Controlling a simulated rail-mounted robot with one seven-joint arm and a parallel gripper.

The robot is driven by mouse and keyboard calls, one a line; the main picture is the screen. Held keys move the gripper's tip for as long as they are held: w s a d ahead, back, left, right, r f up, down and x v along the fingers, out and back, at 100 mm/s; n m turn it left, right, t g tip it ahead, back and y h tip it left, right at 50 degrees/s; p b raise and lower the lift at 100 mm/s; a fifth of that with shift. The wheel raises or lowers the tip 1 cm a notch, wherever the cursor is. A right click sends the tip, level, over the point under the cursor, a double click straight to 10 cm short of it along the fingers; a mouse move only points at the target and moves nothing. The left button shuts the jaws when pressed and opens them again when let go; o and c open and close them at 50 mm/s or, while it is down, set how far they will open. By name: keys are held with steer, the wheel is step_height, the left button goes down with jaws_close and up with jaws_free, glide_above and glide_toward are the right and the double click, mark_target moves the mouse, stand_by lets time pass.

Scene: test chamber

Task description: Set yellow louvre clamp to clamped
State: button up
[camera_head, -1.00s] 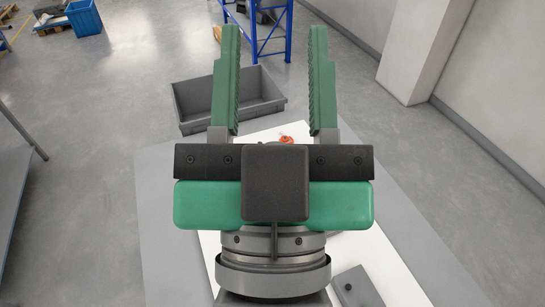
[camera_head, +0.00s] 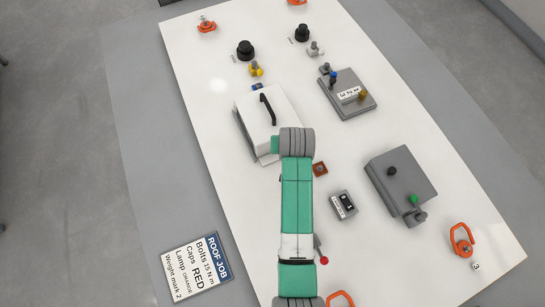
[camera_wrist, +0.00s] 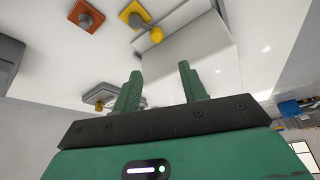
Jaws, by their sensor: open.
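In the wrist view, a yellow square base (camera_wrist: 134,12) carries a grey bolt and a short lever ending in a yellow ball knob (camera_wrist: 156,35). It appears to be the yellow louvre clamp and sits beside a white box (camera_wrist: 190,58). My gripper (camera_wrist: 160,85) is open and empty, its two green fingers apart below the knob in the picture and not touching it. In the head view, the white box with a black handle (camera_head: 268,108) is partly behind my arm. My gripper and that yellow clamp are hidden there. Whether the clamp is clamped is unclear.
An orange-red square fitting (camera_head: 320,168) sits right of my arm. Grey boxes (camera_head: 400,178) and (camera_head: 348,104), a small meter-like block (camera_head: 343,204) and a yellow-capped fitting (camera_head: 256,70) stand on the white panel (camera_head: 205,100). Orange rings (camera_head: 461,240) stand near its edges.

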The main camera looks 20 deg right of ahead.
steer(key=shift+g, duration=0.3)
steer(key=b+x, duration=0.1)
steer(key=x, duration=0.2)
steer(key=s+b+x, duration=0.1)
steer(key=x, duration=0.2)
steer(key=b+x, duration=0.1)
steer(key=x, duration=0.2)
steer(key=shift+a+f+b, duration=0.2)
steer(key=shift+f+b, duration=0.1)
steer(key=shift+f, duration=0.3)
